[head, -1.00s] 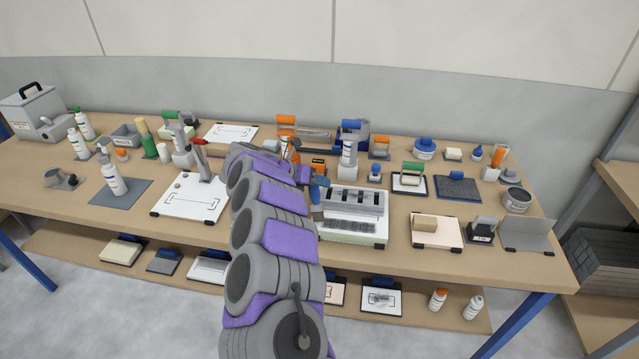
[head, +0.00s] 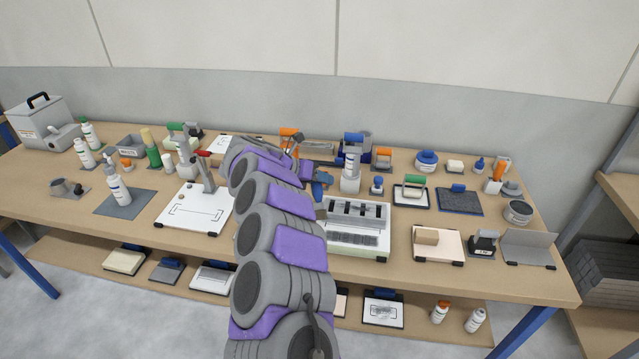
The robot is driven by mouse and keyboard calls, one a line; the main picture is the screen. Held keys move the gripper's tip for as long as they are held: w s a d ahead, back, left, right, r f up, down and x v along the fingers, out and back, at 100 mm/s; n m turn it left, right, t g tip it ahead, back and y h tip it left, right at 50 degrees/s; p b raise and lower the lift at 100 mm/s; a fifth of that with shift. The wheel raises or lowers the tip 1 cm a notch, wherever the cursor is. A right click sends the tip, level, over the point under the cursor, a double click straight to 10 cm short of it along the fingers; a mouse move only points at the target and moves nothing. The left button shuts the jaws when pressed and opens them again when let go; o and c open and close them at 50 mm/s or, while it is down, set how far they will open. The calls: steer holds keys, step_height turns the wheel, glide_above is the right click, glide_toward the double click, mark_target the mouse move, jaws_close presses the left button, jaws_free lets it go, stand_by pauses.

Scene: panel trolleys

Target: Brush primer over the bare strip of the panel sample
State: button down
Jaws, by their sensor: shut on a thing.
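My gripper (head: 314,178) is at the end of my arm, above the middle of the bench. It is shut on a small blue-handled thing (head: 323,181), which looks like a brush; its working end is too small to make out. Just below and right of it is a white board (head: 343,254) with a grey slotted block and a dark grey textured strip (head: 352,238) along its front. This may be the panel sample, but I cannot be sure. The held thing is near the board's back left corner; I cannot tell whether they touch. My forearm hides the bench left of the board.
A white plate (head: 193,209) with a red-handled clamp lies left of my arm. A blue-handled tool (head: 351,160) stands behind the board. Bare bench shows along the front edge.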

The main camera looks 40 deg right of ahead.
steer(key=shift+r+p, duration=0.4)
steer(key=shift+r, duration=1.1)
